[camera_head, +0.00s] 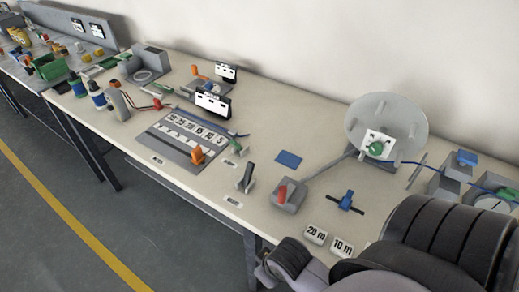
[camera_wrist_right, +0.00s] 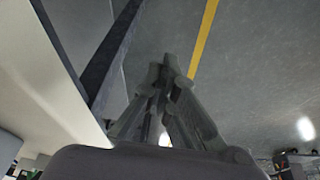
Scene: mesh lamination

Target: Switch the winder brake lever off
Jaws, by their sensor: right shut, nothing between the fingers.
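The winder is a large grey disc (camera_head: 402,112) with a white plate and green knob (camera_head: 376,148) at its front, standing at the back right of the bench. A grey box with a red handle (camera_head: 283,193) sits in front of it to the left, and a grey bar runs from the box toward the disc. It looks like the brake lever, but I cannot read its setting. My right gripper (camera_wrist_right: 160,85) is shut and empty in the right wrist view, over the floor by the bench edge. My left gripper is not in view.
Near the red handle stand a dark lever on a small base (camera_head: 246,178), a blue clamp-like part (camera_head: 346,201), a blue square (camera_head: 289,159) and labelled blocks (camera_head: 315,234). My right arm covers the bottom right. A marked grey board (camera_head: 181,138) lies left.

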